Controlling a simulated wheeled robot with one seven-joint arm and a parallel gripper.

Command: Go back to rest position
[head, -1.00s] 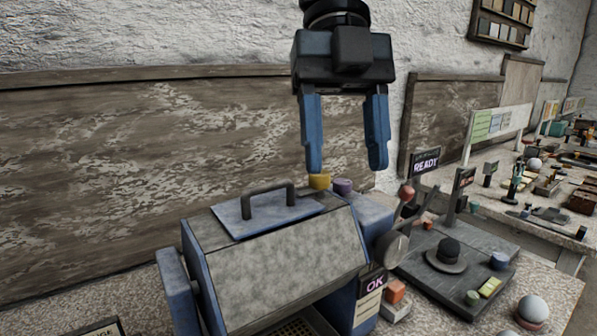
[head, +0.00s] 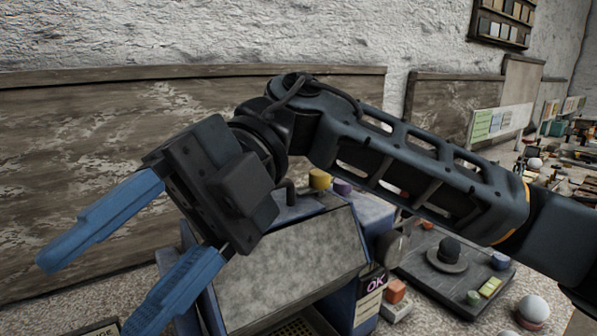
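My gripper (head: 92,285) is at the lower left of the head view, tilted, with its two blue fingers spread wide apart and nothing between them. It hangs in front of the left part of a blue and grey machine (head: 290,270) with a sloped lid. My arm reaches in from the right edge and crosses the picture. The arm and gripper hide most of the lid's handle and part of the machine's top. A yellow knob (head: 319,179) and a purple knob (head: 342,187) show just behind the arm.
Right of the machine is a dark slate board (head: 415,265) with a black round knob piece (head: 448,254) and small coloured blocks. An orange block (head: 396,291) and a pale sphere (head: 532,310) stand near the front. A wooden panel (head: 80,120) lines the wall behind.

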